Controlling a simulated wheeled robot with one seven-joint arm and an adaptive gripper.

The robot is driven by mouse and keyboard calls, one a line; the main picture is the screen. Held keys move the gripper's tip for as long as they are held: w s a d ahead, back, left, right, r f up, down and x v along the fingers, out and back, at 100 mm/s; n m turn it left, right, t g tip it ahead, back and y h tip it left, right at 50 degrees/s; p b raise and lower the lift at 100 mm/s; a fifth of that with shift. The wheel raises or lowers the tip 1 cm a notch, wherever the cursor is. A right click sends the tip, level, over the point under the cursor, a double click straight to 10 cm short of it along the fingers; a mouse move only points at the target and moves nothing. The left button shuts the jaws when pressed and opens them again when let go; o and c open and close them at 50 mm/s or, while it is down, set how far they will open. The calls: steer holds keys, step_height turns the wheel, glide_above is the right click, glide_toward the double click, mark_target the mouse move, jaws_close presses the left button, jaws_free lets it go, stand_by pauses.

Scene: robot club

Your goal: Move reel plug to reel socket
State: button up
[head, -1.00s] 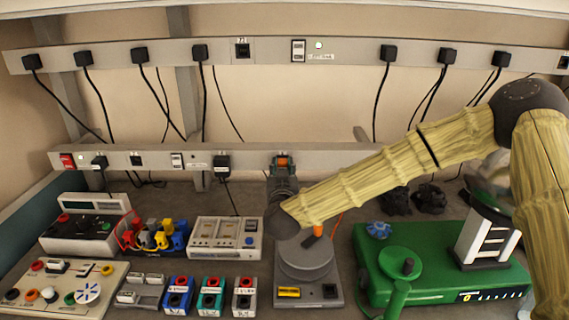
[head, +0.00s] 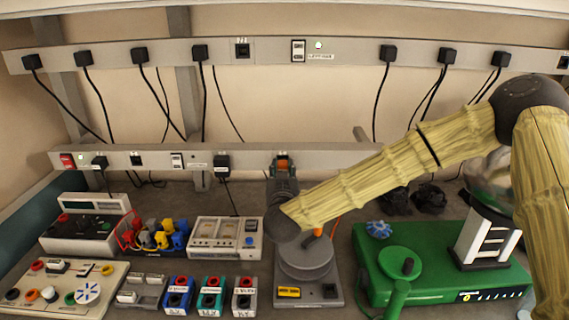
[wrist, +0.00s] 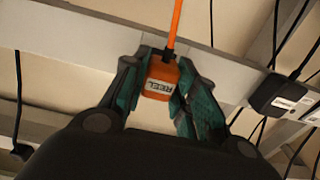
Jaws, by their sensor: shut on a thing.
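My gripper (head: 283,163) is shut on the orange reel plug (wrist: 161,79), which carries a white label reading REEL. An orange cable runs from the plug in the wrist view. In the head view the orange of the plug (head: 282,161) shows at the gripper's tip, in front of the lower grey rail (head: 340,155). I cannot tell whether the plug touches the rail or sits in a socket. No socket labelled for the reel can be made out; the gripper covers that part of the rail.
A black plug (head: 222,161) with a cable sits in the lower rail left of my gripper. Several black plugs fill the upper rail (head: 270,48). Below my arm stand a grey round-topped device (head: 305,262) and a green machine (head: 440,262). Meters and coloured boxes crowd the bench's left.

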steer(key=shift+s, duration=0.1)
steer(key=shift+s, duration=1.65)
